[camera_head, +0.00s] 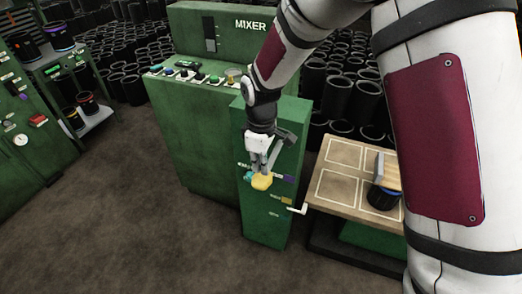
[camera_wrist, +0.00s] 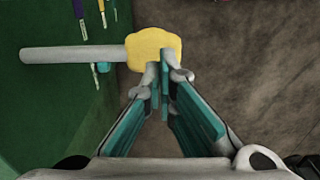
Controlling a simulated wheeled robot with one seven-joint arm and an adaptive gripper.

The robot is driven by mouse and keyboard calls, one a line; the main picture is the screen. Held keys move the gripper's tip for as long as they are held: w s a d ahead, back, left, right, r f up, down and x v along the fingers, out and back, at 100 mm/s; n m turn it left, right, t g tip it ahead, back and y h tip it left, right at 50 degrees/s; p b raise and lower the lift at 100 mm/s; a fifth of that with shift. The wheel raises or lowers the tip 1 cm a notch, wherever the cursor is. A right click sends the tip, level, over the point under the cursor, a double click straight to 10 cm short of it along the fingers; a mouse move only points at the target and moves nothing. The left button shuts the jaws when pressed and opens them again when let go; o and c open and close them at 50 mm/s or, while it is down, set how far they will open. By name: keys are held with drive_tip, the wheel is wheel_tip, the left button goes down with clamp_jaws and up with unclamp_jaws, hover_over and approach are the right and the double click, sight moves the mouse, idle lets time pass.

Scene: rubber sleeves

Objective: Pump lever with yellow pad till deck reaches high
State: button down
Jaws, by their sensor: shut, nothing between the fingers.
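The yellow pad (camera_head: 262,183) sits on the end of a lever at the front of the narrow green cabinet (camera_head: 262,215). In the wrist view the pad (camera_wrist: 152,46) caps a grey lever bar (camera_wrist: 72,54) that runs left to the green face. My gripper (camera_head: 258,168) is shut and empty at the pad. In the wrist view its fingertips (camera_wrist: 159,70) overlap the pad's lower edge; I cannot tell whether they touch it. The wooden deck (camera_head: 335,190) is right of the cabinet, with a white pointer (camera_head: 298,209) at its left corner, just below the yellow marker (camera_head: 287,200).
A purple marker (camera_head: 289,178) is higher on the cabinet. A dark sleeve (camera_head: 383,198) stands on the deck beside an upright board. The green mixer (camera_head: 205,125) is behind, and stacked black sleeves (camera_head: 333,97) fill the back. Floor at front left is clear.

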sight(259, 181)
drive_tip(key=shift+f, duration=1.45)
drive_tip(key=shift+f, duration=0.15)
drive_tip(key=shift+s+a+f+t, duration=0.1)
drive_tip(key=shift+s+f+t, duration=0.2)
drive_tip(key=shift+f+t, duration=0.3)
drive_tip(key=shift+f+t+h, duration=0.5)
drive_tip(key=shift+f+t, duration=0.1)
drive_tip(key=shift+f, duration=0.95)
drive_tip(key=s+b+x, duration=0.1)
drive_tip(key=b+x, duration=0.1)
drive_tip(key=x, duration=0.4)
drive_tip(key=shift+w+f, duration=0.35)
drive_tip(key=shift+f, duration=0.2)
